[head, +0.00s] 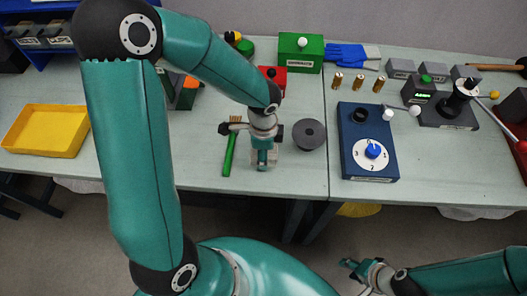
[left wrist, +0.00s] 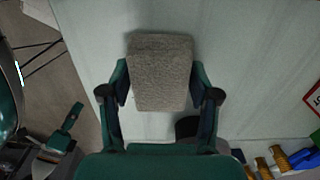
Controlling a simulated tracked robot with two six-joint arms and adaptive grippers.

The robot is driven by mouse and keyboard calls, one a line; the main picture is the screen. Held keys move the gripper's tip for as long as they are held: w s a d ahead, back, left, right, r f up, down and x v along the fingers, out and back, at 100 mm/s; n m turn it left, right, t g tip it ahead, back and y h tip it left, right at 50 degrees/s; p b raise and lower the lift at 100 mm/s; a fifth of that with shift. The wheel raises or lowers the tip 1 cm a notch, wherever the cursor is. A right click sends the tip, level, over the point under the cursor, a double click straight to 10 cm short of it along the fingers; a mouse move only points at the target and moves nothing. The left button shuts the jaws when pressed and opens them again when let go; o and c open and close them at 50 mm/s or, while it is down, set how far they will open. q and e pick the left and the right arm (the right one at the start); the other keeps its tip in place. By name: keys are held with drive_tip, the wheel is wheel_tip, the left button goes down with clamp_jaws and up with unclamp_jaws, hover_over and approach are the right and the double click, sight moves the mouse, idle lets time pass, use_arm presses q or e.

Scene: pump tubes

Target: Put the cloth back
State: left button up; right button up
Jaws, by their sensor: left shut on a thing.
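The cloth (left wrist: 161,72) is a grey-brown, folded, fuzzy pad. In the left wrist view it sits between the two fingers of my left gripper (left wrist: 161,95), which is shut on it. In the head view my left gripper (head: 262,160) is over the left table near its front edge, between the green-handled brush and a dark grey disc. The cloth shows there only as a small pale patch partly hidden by the gripper. I cannot tell whether it touches the table. My right gripper (head: 358,272) is low in front of the tables, holding nothing that I can see.
The green brush (head: 230,153) lies close left of my left gripper, and the grey disc (head: 310,134) close right. A yellow tray (head: 44,131) stands far left. A blue box with a dial (head: 367,143) stands on the right table. The left table's front strip is mostly bare.

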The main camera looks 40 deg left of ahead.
use_arm(q)
drive_tip(key=shift+f, duration=0.2)
drive_tip(key=o, duration=1.1)
wheel_tip(320, 180, up, 12)
drive_tip(key=shift+r, duration=0.15)
idle(0.4)
